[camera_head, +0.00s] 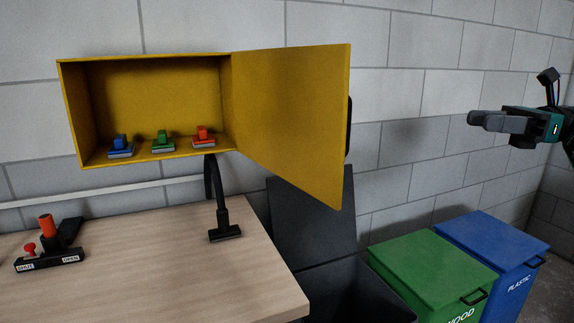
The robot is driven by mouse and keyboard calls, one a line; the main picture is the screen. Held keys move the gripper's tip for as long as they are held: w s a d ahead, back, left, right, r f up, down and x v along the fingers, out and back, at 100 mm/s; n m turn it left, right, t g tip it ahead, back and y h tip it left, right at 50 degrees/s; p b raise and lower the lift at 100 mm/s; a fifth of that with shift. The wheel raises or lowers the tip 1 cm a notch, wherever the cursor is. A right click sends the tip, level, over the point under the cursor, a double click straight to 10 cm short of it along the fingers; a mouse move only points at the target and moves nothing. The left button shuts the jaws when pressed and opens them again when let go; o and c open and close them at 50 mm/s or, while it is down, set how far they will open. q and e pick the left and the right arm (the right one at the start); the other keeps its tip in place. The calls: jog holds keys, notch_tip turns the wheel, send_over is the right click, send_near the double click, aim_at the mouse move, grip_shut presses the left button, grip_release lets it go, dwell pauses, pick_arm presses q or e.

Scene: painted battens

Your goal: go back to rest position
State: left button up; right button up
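My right gripper (488,121) is in the upper right of the head view, in front of the grey block wall and above the bins. Its fingers point left and it touches nothing that I can see. The fingers look close together, but from this side I cannot tell whether they are open or shut. My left gripper and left arm are not in the view.
A yellow cabinet (72,110) hangs open, its door (290,110) swung right. Blue, green and red switches sit inside. Below are a wooden table (150,270), a lever box (50,262), an open dark bin (350,300), and green (430,262) and blue (490,240) bins.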

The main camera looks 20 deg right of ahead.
jog(key=w+a+f+n+g+y, duration=0.2)
jog(key=w+a+f+g, duration=0.1)
jog(key=w+a, duration=0.5)
jog(key=w+a+f+m+t+h, duration=0.25)
jog(key=f+m+t, duration=0.25)
jog(key=f+m, duration=0.3)
jog(key=w+a+f+m+t+h, duration=0.25)
jog(key=f+m+t, duration=0.25)
jog(key=f+m, duration=0.3)
jog(key=s+a+f+m+t+h, duration=0.25)
jog(key=f+m+h, duration=0.45)
jog(key=f+m, duration=0.65)
jog(key=s+a+f+m+g+h, duration=0.3)
jog(key=s+f+m, duration=0.3)
jog(key=s+f, duration=0.3)
jog(key=s+a+f+m+g+h, duration=0.3)
jog(key=s+f+m+g, duration=0.15)
jog(key=s+f, duration=0.5)
jog(key=s+a+m+t, duration=0.2)
jog(key=a+m, duration=0.7)
jog(key=a, duration=0.7)
jog(key=shift+f+y, duration=0.25)
jog(key=shift+y, duration=0.15)
